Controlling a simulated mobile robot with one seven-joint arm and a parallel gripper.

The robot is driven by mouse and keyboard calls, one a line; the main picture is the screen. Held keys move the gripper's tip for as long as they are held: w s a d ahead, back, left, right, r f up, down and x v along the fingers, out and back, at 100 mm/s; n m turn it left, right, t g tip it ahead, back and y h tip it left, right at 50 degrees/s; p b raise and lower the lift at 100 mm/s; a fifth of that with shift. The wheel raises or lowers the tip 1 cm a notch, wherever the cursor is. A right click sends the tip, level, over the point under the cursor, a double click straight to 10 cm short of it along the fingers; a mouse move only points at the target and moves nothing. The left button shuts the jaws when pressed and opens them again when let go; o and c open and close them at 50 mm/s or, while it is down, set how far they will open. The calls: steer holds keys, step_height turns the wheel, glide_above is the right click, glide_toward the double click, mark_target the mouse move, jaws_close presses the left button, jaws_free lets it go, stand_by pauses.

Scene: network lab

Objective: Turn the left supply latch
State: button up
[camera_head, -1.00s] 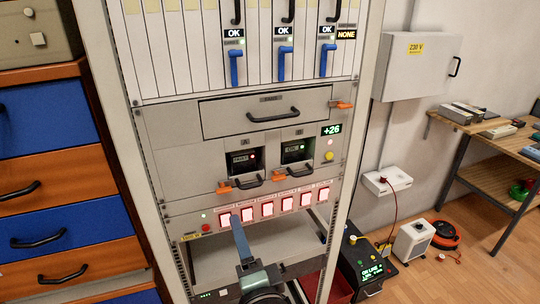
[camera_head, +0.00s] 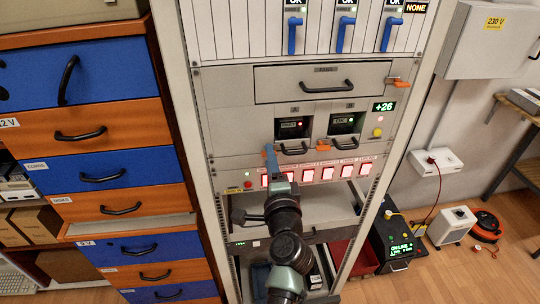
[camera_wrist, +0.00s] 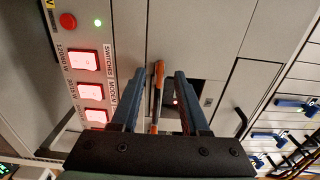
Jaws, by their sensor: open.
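The left supply latch is a slim orange lever (camera_wrist: 158,82), seen in the wrist view beside the left supply module A (camera_head: 292,127). My gripper (camera_wrist: 160,76) is open, with one blue-grey finger on each side of the latch. I cannot tell whether either finger touches it. In the head view my gripper (camera_head: 271,156) is in front of the latch and hides most of it. The right supply latch (camera_head: 323,146) is another orange lever beside the right supply module B (camera_head: 342,122).
A row of lit switches (camera_head: 325,174) runs just below the supplies, near my arm. A drawer (camera_head: 322,83) with a black handle is above them. Black handles (camera_head: 294,150) stick out under the modules. A blue and orange cabinet (camera_head: 105,130) stands to the left.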

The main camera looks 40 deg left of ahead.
steer(key=shift+w+a, duration=0.45)
jaws_close()
